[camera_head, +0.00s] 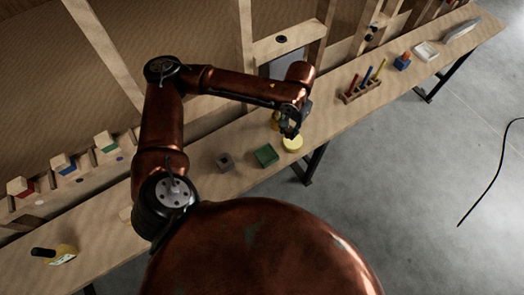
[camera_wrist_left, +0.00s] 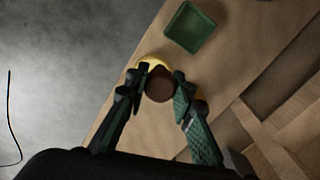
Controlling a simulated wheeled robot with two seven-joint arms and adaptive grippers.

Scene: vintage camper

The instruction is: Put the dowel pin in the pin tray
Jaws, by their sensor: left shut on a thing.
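My left gripper (camera_head: 290,129) is over the bench, just above a yellow disc (camera_head: 292,144). In the left wrist view my left gripper (camera_wrist_left: 161,84) is shut on a brown round-ended piece (camera_wrist_left: 159,87), which looks like the dowel pin seen end-on. In that view the yellow disc (camera_wrist_left: 152,61) shows partly behind it; I cannot tell whether they touch. A green square open tray (camera_head: 266,155), which looks like the pin tray, stands on the bench left of the disc. It also shows empty in the left wrist view (camera_wrist_left: 191,28). My right gripper is not in view.
A wooden rack (camera_head: 361,90) with coloured sticks stands to the right. A bottle (camera_head: 55,255) lies at the bench's left end. The bench's front edge drops to a concrete floor.

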